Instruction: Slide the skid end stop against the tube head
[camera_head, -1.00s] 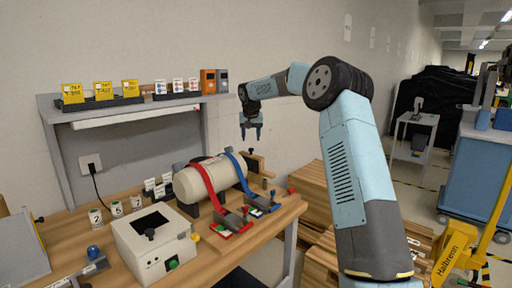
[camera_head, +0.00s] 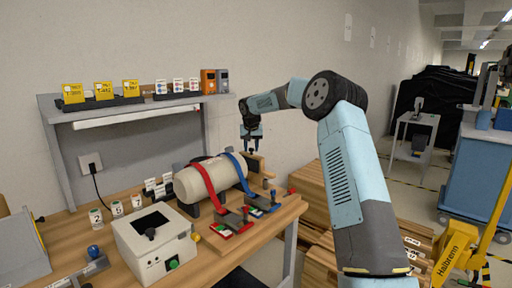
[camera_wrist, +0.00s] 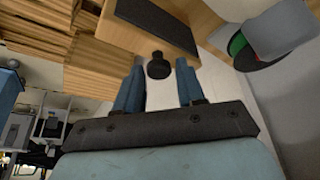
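The skid end stop (camera_head: 260,165) is a wooden block at the right end of the tube. In the wrist view it shows as a wooden piece with a dark pad (camera_wrist: 158,25) and a black knob (camera_wrist: 158,66). My gripper (camera_head: 251,150) points down at the stop. In the wrist view its fingers (camera_wrist: 158,82) stand apart on either side of the knob, with gaps visible. The cream tube (camera_head: 212,178) lies under a red and a blue strap. Its right end is mostly hidden in the head view; a grey rounded end (camera_wrist: 278,35) with a dark and green disc, seemingly the tube head, shows at wrist-view right.
A white box (camera_head: 153,242) with a green button stands on the bench left of the strap buckles (camera_head: 232,222). A shelf (camera_head: 150,108) with cards is behind. Wooden pallets (camera_head: 314,190) are stacked right of the bench.

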